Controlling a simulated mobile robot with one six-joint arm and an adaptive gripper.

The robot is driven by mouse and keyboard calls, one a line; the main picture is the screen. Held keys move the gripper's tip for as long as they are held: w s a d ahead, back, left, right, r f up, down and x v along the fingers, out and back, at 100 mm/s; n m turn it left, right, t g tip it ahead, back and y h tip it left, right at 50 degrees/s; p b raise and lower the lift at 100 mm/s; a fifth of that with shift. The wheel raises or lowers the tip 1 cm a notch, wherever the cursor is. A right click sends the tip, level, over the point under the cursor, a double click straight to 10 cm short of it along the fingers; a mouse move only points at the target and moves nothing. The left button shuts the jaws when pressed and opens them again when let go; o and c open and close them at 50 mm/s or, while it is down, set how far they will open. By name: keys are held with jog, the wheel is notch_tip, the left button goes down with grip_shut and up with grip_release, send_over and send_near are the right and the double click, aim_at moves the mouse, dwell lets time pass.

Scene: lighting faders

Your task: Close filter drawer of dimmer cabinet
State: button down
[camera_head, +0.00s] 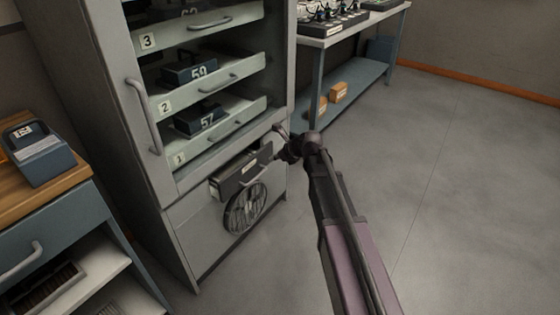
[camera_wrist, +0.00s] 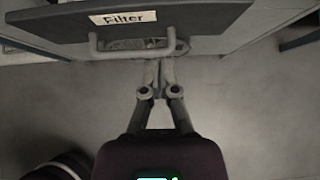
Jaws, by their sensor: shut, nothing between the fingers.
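The grey dimmer cabinet (camera_head: 180,230) stands at the left of the head view. Its dark filter drawer (camera_head: 243,170) sticks out a little from the lower front, above a round fan grille (camera_head: 245,207). In the wrist view the drawer front (camera_wrist: 190,20) carries a "Filter" label (camera_wrist: 122,18) and a pale bar handle (camera_wrist: 130,52). My gripper (camera_head: 283,143) is at the drawer's right end in the head view. In the wrist view my gripper (camera_wrist: 160,65) has its fingers together and empty, with the tips close by the handle's right end. I cannot tell whether they touch it.
Numbered shelves (camera_head: 215,90) holding dark units lie above the drawer, beside an upright door handle (camera_head: 143,115). A bench (camera_head: 350,30) with a lower shelf stands behind. A blue cabinet with a wooden top (camera_head: 70,183) is at left. The floor (camera_head: 440,200) at right is clear.

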aim_at(257, 158)
jog(key=w+a, duration=0.1)
jog(key=w+a+f, duration=0.1)
jog(key=w+a+b, duration=0.1)
jog(key=shift+a+f, duration=0.3)
jog(key=shift+f, duration=0.1)
jog(key=shift+w+a, duration=0.3)
jog(key=shift+a, duration=0.25)
